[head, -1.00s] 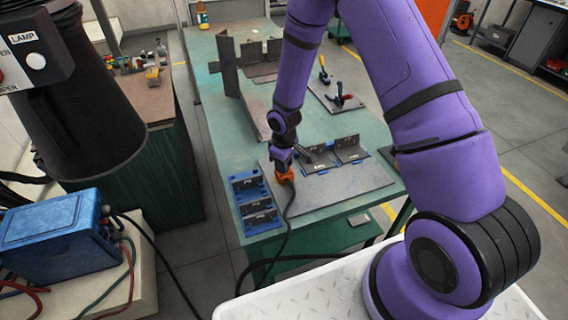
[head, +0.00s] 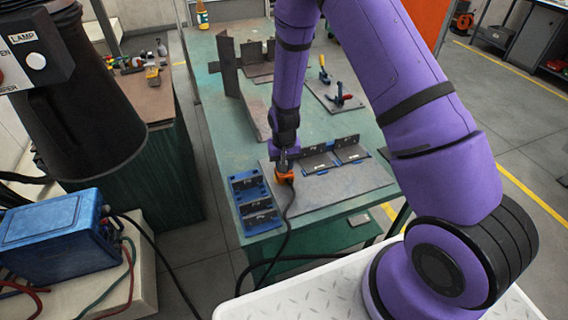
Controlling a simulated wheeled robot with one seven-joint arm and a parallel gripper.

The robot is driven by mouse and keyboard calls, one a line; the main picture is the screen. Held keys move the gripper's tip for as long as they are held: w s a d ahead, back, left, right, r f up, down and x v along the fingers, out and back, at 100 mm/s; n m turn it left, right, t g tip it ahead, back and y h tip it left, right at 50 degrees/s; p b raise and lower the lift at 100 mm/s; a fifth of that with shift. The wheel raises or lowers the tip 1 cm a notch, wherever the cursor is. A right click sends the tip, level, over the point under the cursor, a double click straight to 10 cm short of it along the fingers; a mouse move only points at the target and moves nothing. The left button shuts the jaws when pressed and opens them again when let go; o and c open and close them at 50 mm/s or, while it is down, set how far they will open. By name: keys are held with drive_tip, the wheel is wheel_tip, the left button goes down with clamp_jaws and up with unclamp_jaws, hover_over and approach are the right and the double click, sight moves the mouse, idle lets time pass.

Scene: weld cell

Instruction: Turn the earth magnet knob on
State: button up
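The earth magnet (head: 286,176) is a small orange block with a dark cable, standing on the left part of a flat grey steel plate (head: 345,192) on the green table. My gripper (head: 283,162) is at the end of the purple arm, pointing down right at the top of the magnet. The magnet's knob is hidden by the gripper or too small to make out. The fingers are too small and dark to show whether they are open or shut, or whether they touch the knob.
A blue tray (head: 240,184) with dark parts lies left of the plate. Dark angle pieces (head: 348,150) on blue holders stand just right of the gripper. Tall steel plates (head: 228,65) and clamps (head: 339,95) stand farther back. The cable hangs over the front edge.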

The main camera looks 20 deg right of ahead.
drive_tip(key=shift+m, duration=1)
drive_tip(key=o, duration=0.9)
drive_tip(key=shift+o, duration=0.2)
drive_tip(key=shift+r, duration=0.15)
wheel_tip(320, 180, up, 11)
drive_tip(key=shift+f, duration=0.2)
